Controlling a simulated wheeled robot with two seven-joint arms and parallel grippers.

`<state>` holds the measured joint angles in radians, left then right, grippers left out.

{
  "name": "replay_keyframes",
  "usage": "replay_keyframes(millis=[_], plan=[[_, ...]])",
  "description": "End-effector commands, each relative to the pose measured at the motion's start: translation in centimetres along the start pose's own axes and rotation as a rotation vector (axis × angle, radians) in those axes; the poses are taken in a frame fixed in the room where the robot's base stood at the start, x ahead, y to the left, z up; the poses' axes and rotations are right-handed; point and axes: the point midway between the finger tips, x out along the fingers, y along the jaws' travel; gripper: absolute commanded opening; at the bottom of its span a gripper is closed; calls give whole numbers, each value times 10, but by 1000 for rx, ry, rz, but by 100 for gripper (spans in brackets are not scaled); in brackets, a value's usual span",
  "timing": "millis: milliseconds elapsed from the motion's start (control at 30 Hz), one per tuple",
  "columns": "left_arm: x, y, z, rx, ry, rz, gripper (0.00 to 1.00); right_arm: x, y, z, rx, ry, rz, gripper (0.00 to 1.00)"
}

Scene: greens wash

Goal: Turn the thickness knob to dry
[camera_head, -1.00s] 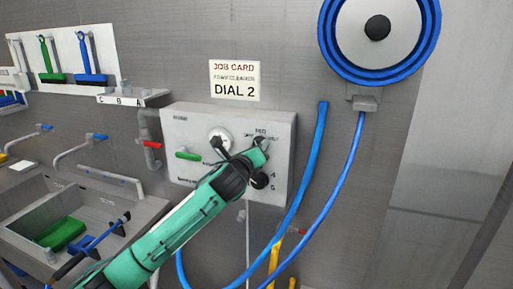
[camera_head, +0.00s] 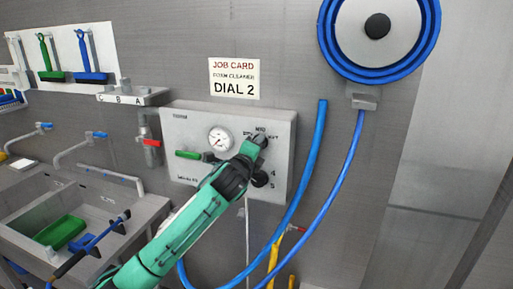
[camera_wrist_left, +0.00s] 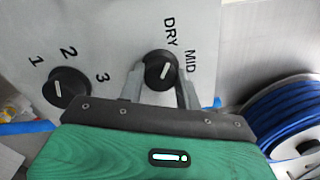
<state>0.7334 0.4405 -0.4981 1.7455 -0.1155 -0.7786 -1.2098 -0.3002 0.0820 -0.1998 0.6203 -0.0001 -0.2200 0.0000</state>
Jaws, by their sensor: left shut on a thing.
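The thickness knob (camera_wrist_left: 160,68) is black and round with a white pointer line, between the printed words DRY and MID in the left wrist view. Its pointer slants up and right, and I cannot tell exactly which word it meets. My left gripper (camera_wrist_left: 160,88) has one grey finger on each side of the knob and is shut on it. In the head view the left gripper (camera_head: 258,142) reaches the upper right of the white control panel (camera_head: 188,128) and mostly hides the knob. My right gripper is not in view.
A second black knob (camera_wrist_left: 67,88), numbered 1, 2, 3, sits beside the thickness knob. A pressure gauge (camera_head: 219,139) and green lever (camera_head: 188,155) are on the panel's left. Blue hose (camera_head: 307,165) hangs to the right. A sink (camera_head: 100,215) lies lower left.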

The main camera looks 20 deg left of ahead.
Motion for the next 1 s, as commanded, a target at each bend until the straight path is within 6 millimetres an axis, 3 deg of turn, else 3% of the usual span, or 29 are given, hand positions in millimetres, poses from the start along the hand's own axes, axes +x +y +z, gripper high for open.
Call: replay_keyframes(millis=[467,500,567,1000], plan=[[0,0,0,-13,-1,-1,11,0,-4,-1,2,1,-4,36],[0,0,0,-13,-1,-1,42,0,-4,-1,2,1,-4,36],[0,0,0,-13,-1,-1,54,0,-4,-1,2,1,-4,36],[-8,2,0,-11,-1,0,56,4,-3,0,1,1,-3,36]])
